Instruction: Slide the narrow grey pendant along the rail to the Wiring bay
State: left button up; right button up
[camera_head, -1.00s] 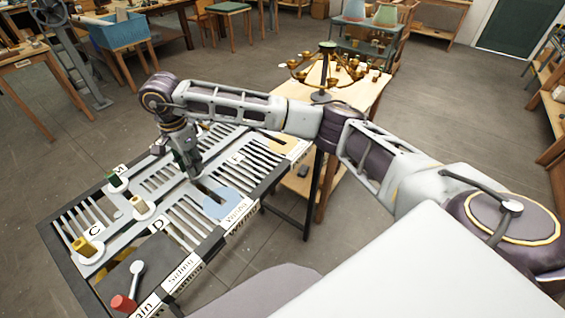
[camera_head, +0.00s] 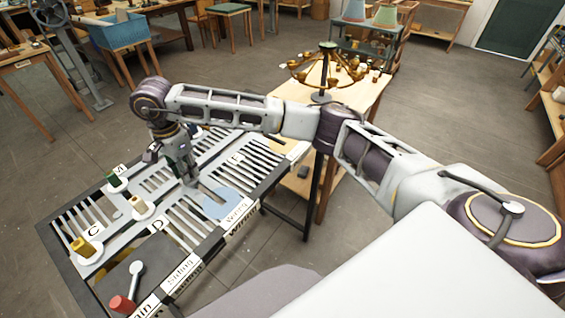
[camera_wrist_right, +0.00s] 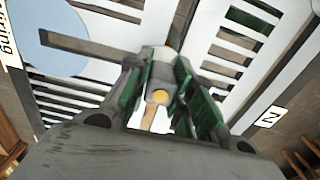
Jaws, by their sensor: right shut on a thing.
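My right gripper (camera_head: 188,178) points down over the slotted rail board (camera_head: 178,172), just left of the pale blue disc (camera_head: 222,203) beside the Wiring label (camera_head: 237,212). In the right wrist view its green-padded fingers (camera_wrist_right: 163,92) are shut on a narrow grey piece with an orange-yellow round end (camera_wrist_right: 160,97), which I take as the grey pendant. The fingers hide most of it. A flat grey bar (camera_wrist_right: 80,47) runs from near the fingertips toward the disc, which also shows in the wrist view (camera_wrist_right: 45,35). My left gripper is out of view.
A green piece (camera_head: 115,179), a cream piece (camera_head: 139,205) and a yellow piece (camera_head: 84,246) stand on white discs at the board's left. A red knob (camera_head: 122,303) and a grey lever (camera_head: 136,272) are near the front. A brass chandelier (camera_head: 325,72) stands on the table behind.

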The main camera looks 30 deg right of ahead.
jog(key=shift+s+d+b, duration=0.15)
jog(key=shift+s+d, duration=0.2)
jog(key=shift+s, duration=0.45)
jog(key=shift+s+d+b, duration=0.1)
jog(key=shift+s+d, duration=0.25)
jog(key=shift+s, duration=0.4)
jog(key=shift+s+d+b, duration=0.15)
jog(key=shift+s+d, duration=0.2)
jog(key=shift+s, duration=0.45)
jog(key=shift+s+d+b, duration=0.35)
jog(key=shift+s+d, duration=0.15)
jog(key=shift+s, duration=0.75)
jog(key=shift+s+d+b, duration=0.3)
jog(key=shift+s+d, duration=0.25)
jog(key=shift+s, duration=0.75)
jog(key=shift+s+d+b, duration=0.35)
jog(key=shift+s+d, duration=0.15)
jog(key=shift+s, duration=0.75)
jog(key=o, duration=1)
jog(key=shift+o, duration=0.2)
jog(key=shift+r, duration=0.1)
notch_tip(320, 180, up, 12)
